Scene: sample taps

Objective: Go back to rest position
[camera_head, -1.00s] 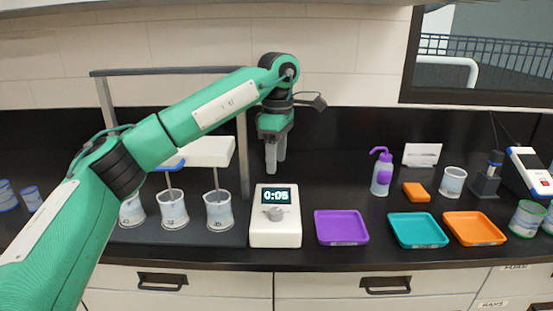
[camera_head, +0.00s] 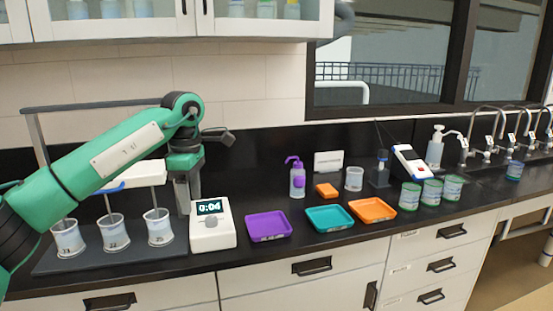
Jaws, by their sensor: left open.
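My left arm comes in from the left, and its gripper (camera_head: 185,184) points down behind the timer. The gripper is open with nothing seen between its fingers. The white timer (camera_head: 212,225) reads 0:04 and stands on the black counter just in front of the gripper. To the left, a stirrer rack (camera_head: 120,104) stands over several beakers, among them a left one (camera_head: 68,238), a middle one (camera_head: 114,233) and a right one (camera_head: 158,227), with rods reaching down into them. My forearm hides part of the rack. My right gripper is out of view.
Purple (camera_head: 268,226), teal (camera_head: 330,218) and orange (camera_head: 372,210) trays lie along the front of the counter. A purple-topped wash bottle (camera_head: 297,180), an orange block (camera_head: 326,190) and a beaker (camera_head: 354,179) stand behind them. Several green-banded jars (camera_head: 431,191) and taps (camera_head: 485,135) are further right.

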